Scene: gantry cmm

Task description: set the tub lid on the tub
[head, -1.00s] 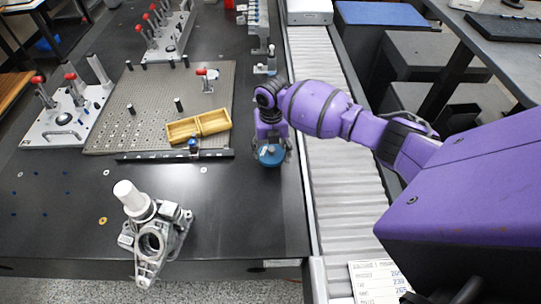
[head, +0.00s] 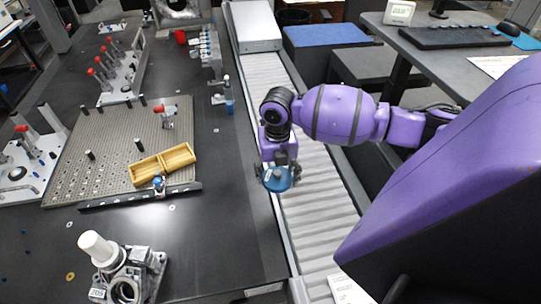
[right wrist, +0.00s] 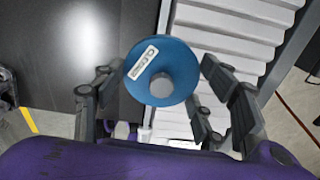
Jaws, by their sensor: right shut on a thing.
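The tub lid (head: 278,181) is a round blue disc, held in my right gripper (head: 275,174) over the line between the black table and the roller conveyor. In the right wrist view the lid (right wrist: 178,56) shows its blue face, a grey round knob and a white label with dark print. The gripper's fingers (right wrist: 163,78) stand on either side of the lid. I cannot make out the tub in either view. My left gripper is not in view.
The roller conveyor (head: 316,205) runs along the table's right side. A perforated plate (head: 112,150) carries an open wooden box (head: 163,165). A metal casting (head: 127,274) with a white cylinder stands at front left. The black table (head: 225,215) is bare left of the lid.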

